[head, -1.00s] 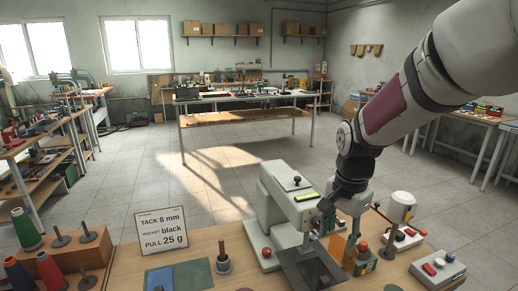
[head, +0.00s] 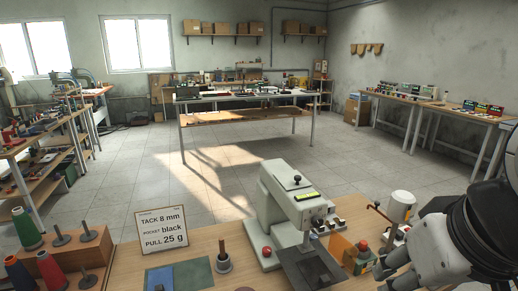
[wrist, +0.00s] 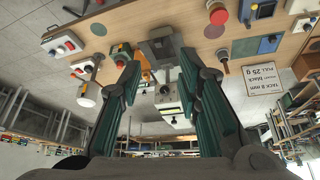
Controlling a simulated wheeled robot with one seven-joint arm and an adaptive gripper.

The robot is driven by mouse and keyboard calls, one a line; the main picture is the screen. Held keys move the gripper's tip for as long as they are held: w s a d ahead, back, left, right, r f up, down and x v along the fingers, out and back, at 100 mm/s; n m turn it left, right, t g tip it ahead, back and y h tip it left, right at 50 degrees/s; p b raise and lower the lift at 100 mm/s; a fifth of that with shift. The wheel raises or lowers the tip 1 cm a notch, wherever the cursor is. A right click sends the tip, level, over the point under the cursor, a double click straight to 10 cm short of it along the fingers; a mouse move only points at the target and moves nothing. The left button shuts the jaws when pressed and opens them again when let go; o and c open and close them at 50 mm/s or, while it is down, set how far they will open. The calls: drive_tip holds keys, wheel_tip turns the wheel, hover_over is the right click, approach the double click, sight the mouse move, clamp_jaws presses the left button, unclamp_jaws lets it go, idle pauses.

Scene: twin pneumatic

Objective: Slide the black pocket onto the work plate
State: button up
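The work plate (head: 291,262) is a dark grey plate in front of the pale machine (head: 283,205). A darker square patch (head: 318,271) lies on it, which looks like the black pocket; I cannot tell its exact seating. The plate also shows in the wrist view (wrist: 176,54), with the dark patch (wrist: 158,43) on it. My gripper (wrist: 158,72) has its two green-lined fingers wide apart with nothing between them. In the head view my gripper is at the lower right, right of the plate and apart from it, partly cut off by the frame.
A white cylinder (head: 402,206) stands behind my gripper. A wooden peg (head: 222,255), a green patch (head: 193,276) and a sign reading "pocket black" (head: 162,229) are to the left.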

drive_tip(key=shift+w+d+f, duration=0.1)
drive_tip(key=shift+w, duration=0.2)
drive_tip(key=c, duration=0.4)
drive_tip(key=w+f, duration=0.1)
drive_tip(key=w, duration=0.1)
drive_tip(key=w+d+f+g+h, duration=0.1)
drive_tip(key=w, duration=0.1)
drive_tip(key=w+d+f+n+g, duration=0.1)
drive_tip(key=w, duration=0.2)
drive_tip(key=shift+f, duration=0.1)
clamp_jaws()
drive_tip(key=w+f+n+g, duration=0.1)
drive_tip(key=w+f, duration=0.4)
drive_tip(key=f, duration=0.5)
drive_tip(key=w+f+n+g+p, duration=0.1)
drive_tip(key=w+f, duration=0.4)
drive_tip(key=f, duration=0.5)
drive_tip(key=w+f+g+y, duration=0.1)
drive_tip(key=w+f, duration=0.4)
drive_tip(key=f, duration=0.5)
drive_tip(key=shift+w+d+n+p, duration=0.25)
drive_tip(key=shift+w+n+p, duration=0.05)
drive_tip(key=shift+n+p, duration=0.1)
